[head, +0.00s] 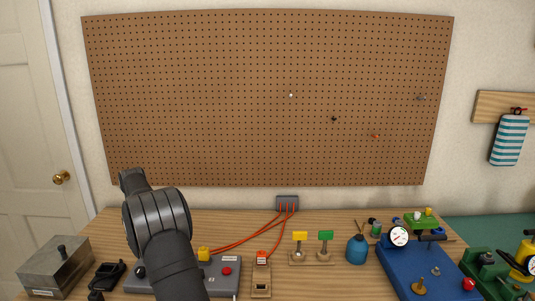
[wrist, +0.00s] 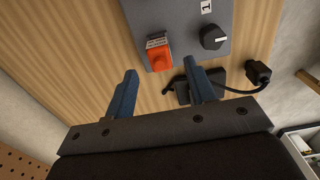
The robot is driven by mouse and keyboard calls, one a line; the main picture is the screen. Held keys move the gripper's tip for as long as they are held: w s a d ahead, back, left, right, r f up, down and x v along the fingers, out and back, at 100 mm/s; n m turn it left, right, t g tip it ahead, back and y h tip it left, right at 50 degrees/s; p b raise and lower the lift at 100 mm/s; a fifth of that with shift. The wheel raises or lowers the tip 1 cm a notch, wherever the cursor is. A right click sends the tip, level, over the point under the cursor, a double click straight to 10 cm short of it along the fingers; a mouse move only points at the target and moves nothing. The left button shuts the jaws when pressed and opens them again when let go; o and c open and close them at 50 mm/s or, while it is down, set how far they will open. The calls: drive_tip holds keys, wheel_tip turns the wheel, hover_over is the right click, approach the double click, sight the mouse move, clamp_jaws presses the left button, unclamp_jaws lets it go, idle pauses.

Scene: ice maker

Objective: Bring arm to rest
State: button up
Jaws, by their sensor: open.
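My arm rises at the front left of the bench in the head view, with its dark grey wrist joint (head: 157,218) above the bench's left part. The gripper fingers cannot be made out there. In the wrist view, my gripper (wrist: 162,68) shows two blue fingers spread apart with nothing held between them. Beyond the fingers is a grey control box (wrist: 180,20) with a black knob (wrist: 213,37) and an orange-red part (wrist: 159,57). The fingers look apart from the box, though the distance is hard to tell. The same box (head: 228,283) is partly hidden by my arm in the head view.
A metal box (head: 52,268) and a black device (head: 107,275) stand at the left. Red cables run to a grey wall box (head: 287,203). A blue bottle (head: 357,249) and a blue machine base (head: 415,270) stand to the right. The pegboard (head: 260,100) is behind.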

wheel_tip(320, 180, up, 4)
drive_tip(key=shift+f, duration=0.15)
drive_tip(key=shift+w+d, duration=0.15)
drive_tip(key=shift+d, duration=0.9)
drive_tip(key=shift+w+d, duration=0.1)
drive_tip(key=shift+d, duration=0.9)
drive_tip(key=o, duration=1)
drive_tip(key=shift+o, duration=0.5)
drive_tip(key=shift+s+a+r, duration=0.1)
drive_tip(key=shift+s+r, duration=0.2)
drive_tip(key=shift+r, duration=0.1)
drive_tip(key=s+r+m+t+y, duration=0.2)
drive_tip(key=s+r+m+t, duration=0.35)
drive_tip(key=s+m, duration=1)
drive_tip(key=w+a+f+m+g, duration=0.1)
drive_tip(key=w+f+m, duration=0.1)
drive_tip(key=w+f, duration=0.2)
drive_tip(key=x, duration=0.3)
drive_tip(key=shift+s+f, duration=0.15)
drive_tip(key=shift+f, duration=0.2)
